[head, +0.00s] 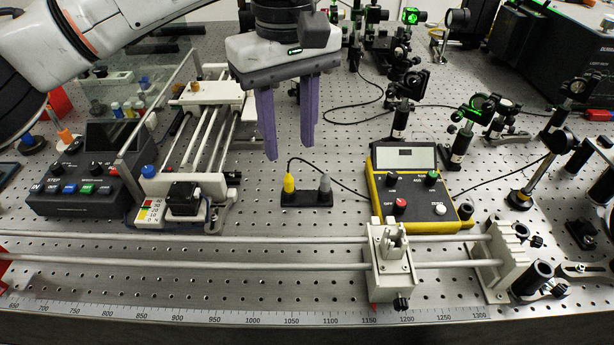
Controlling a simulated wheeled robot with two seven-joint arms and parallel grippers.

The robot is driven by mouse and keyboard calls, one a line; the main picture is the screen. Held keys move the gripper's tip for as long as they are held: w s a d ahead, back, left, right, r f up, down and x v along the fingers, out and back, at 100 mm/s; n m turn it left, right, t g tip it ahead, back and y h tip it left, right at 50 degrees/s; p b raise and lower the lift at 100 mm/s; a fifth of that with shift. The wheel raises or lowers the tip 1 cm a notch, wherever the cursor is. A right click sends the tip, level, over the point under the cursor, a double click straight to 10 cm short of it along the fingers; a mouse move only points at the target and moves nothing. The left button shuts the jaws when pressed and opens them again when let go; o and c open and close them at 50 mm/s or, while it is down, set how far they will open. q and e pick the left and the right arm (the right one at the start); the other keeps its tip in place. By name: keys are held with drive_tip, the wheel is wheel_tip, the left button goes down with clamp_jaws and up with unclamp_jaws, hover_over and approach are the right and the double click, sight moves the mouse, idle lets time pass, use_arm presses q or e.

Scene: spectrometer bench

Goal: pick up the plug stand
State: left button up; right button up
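The plug stand (306,199) is a small black block lying on the perforated bench near the middle of the head view. A yellow plug (289,183) stands upright at its left end and a grey plug (325,190) at its right end. A thin black cable runs from the yellow plug towards the meter. My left gripper (290,150) has two purple fingers pointing down, spread apart with nothing between them. In the picture its fingertips are just above the plugs, apart from the stand. My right gripper is not in view.
A yellow-and-black meter (408,187) stands right of the stand. A white railed stage (190,186) and a black control box (83,190) are at left. A rail (200,260) with a carriage (392,262) runs in front. Optics posts crowd the back right.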

sight(289, 173)
use_arm(q)
drive_tip(key=f, duration=0.3)
drive_tip(key=shift+s+f, duration=0.35)
drive_tip(key=shift+f, duration=0.05)
wheel_tip(289, 173, down, 6)
drive_tip(key=shift+a+r+p, duration=0.15)
drive_tip(key=shift+p, duration=0.35)
drive_tip(key=shift+r, duration=0.1)
clamp_jaws()
